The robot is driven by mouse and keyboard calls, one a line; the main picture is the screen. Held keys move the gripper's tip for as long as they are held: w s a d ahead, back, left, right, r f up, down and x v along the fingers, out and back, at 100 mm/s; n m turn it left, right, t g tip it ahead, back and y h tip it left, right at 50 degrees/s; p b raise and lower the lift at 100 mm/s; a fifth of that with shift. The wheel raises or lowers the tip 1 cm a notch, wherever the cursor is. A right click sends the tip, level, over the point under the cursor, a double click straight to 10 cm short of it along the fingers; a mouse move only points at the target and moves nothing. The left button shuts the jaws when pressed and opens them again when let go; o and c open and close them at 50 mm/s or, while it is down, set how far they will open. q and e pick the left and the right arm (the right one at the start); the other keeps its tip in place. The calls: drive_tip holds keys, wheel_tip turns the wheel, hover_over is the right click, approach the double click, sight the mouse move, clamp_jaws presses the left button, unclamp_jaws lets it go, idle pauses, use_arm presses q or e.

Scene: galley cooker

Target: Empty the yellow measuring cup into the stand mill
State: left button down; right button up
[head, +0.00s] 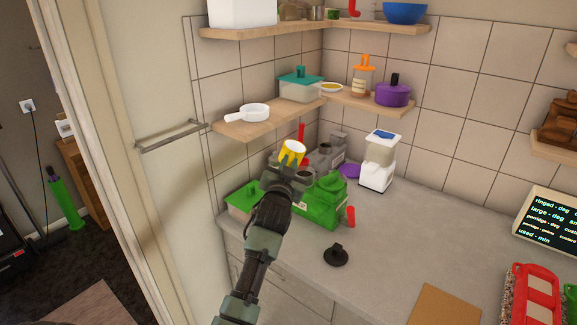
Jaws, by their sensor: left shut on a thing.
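The yellow measuring cup (295,148) is held up above the counter, with white contents showing at its open top. My left gripper (289,166) is shut on the cup, its fingers partly covering the cup's lower side. The stand mill (381,158), white with a clear hopper and a blue part on top, stands on the counter to the right of the cup. The cup is apart from the mill. My right gripper is not in view.
Green containers (322,200) and grey items (325,154) stand behind and below my left gripper. A black lid-like object (336,254) lies on the counter.

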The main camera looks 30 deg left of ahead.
use_arm(q)
drive_tip(key=shift+f+n, duration=0.2)
drive_tip(key=shift+n, duration=0.2)
drive_tip(key=r+p, duration=0.1)
drive_tip(key=p, duration=0.3)
drive_tip(key=shift+m+p, duration=0.3)
drive_tip(key=shift+p, duration=0.15)
drive_tip(key=shift+a+f, duration=0.1)
drive_tip(key=shift+f, duration=0.15)
drive_tip(key=shift+f+n+h, duration=0.25)
drive_tip(key=shift+n+h, duration=0.05)
drive_tip(key=shift+n, duration=0.1)
drive_tip(key=shift+w+a+f+n+t+h, duration=0.1)
drive_tip(key=shift+w+f+n+t+h, duration=0.05)
drive_tip(key=shift+f+n+t+h, duration=0.3)
drive_tip(key=shift+n, duration=0.55)
